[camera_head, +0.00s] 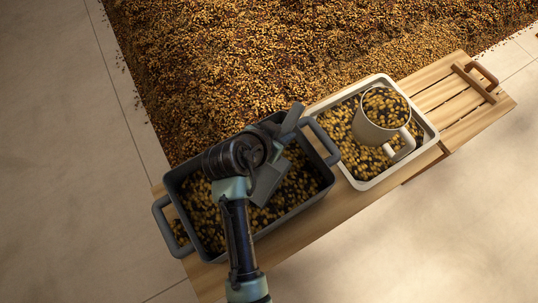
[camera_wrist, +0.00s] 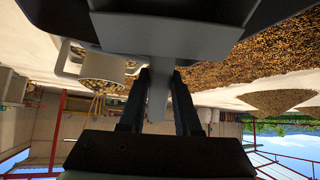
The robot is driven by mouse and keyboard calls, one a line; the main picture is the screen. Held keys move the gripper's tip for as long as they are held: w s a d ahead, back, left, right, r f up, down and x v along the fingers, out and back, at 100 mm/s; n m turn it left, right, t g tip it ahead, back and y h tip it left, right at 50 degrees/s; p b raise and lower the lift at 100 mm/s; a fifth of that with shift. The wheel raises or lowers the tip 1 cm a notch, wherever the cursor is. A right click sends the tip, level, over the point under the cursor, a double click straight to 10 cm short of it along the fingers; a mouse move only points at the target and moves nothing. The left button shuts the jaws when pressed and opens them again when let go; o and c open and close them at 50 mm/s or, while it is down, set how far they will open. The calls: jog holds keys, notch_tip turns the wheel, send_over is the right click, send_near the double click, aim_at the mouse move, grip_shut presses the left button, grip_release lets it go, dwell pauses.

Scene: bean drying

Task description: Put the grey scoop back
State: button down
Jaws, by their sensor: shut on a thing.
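My gripper (camera_wrist: 158,78) is shut on the handle of the grey scoop (camera_wrist: 160,32), which shows between both fingers in the wrist view. The scoop's wide body fills the top of that view. In the head view my gripper (camera_head: 262,150) is over the dark grey bin (camera_head: 300,203), and part of the grey scoop (camera_head: 270,182) shows just below it, over the beans in the bin. My wrist hides some of the scoop. I cannot tell whether the scoop touches the beans.
The bin stands on a wooden bench (camera_head: 345,208), with beans inside. A broad bed of beans (camera_head: 260,60) lies behind. Pale floor (camera_head: 60,150) is clear at left.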

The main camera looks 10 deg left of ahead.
notch_tip(320, 180, down, 7)
jog(key=b, duration=0.1)
jog(key=shift+f, duration=0.15)
jog(key=c, duration=0.6)
grip_release()
jog(key=shift+f, duration=0.1)
